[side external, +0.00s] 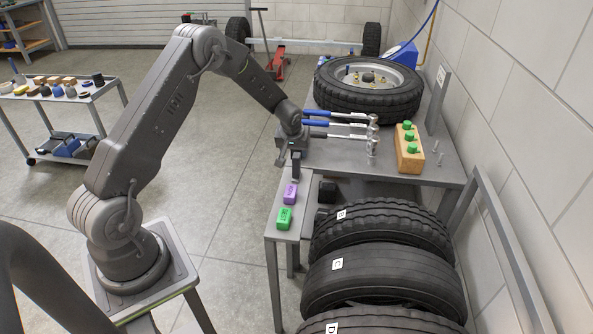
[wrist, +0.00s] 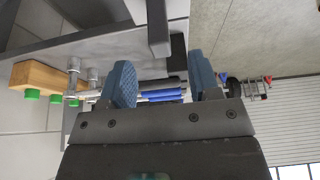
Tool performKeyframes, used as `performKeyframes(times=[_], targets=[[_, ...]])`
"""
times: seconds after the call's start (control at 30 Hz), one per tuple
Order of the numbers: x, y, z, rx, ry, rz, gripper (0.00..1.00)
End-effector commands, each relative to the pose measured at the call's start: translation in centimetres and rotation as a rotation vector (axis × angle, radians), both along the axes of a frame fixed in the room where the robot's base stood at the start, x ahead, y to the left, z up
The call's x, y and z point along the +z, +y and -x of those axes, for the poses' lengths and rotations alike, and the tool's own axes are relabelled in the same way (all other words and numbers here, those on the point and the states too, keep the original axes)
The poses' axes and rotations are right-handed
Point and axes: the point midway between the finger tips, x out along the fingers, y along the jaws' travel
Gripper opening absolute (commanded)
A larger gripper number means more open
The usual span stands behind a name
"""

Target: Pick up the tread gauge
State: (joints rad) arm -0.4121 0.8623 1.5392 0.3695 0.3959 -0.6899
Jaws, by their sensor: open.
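I cannot tell for sure which thing is the tread gauge. A small purple block-like device (side external: 290,194) and a similar green one (side external: 284,218) lie on the narrow grey ledge (side external: 271,238) at the bench's near left. My gripper (side external: 296,172) points down just above the far end of that ledge, beside and beyond the purple device. In the wrist view, my gripper's blue pads (wrist: 163,80) stand wide apart with nothing held between them. Blue-handled tools (wrist: 163,95) show beyond the pads. Neither small device can be made out in the wrist view.
Tools with blue handles (side external: 340,125) lie on the bench, near a wooden block with green-topped pieces (side external: 410,160) and a wheel (side external: 368,105). Several tyres (side external: 380,275) stand right of the ledge. A black object (side external: 327,190) sits beside the ledge. Open floor lies left.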

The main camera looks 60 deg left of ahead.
Motion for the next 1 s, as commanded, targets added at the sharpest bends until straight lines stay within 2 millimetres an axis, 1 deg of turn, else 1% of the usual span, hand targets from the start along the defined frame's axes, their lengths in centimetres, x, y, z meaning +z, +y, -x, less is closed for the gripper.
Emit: performKeyframes(times=[0.03,0.1,0.37,0.63,0.77,0.97,1.0], targets=[[-1.0,0.3,-0.2,0.001,0.003,0.002,0.56],[-1.8,0.5,-0.5,0.001,0.002,0.001,0.56],[-3.4,1.1,-1.1,0.0,0.0,0.0,0.56],[-6.8,2.2,-2.3,0.0,0.001,0.001,0.56],[-7.4,2.4,-2.6,0.0,0.0,0.0,0.56],[-7.4,2.4,-2.6,0.0,0.0,0.0,0.56],[-7.4,2.4,-2.6,0.0,0.0,0.0,0.54]])
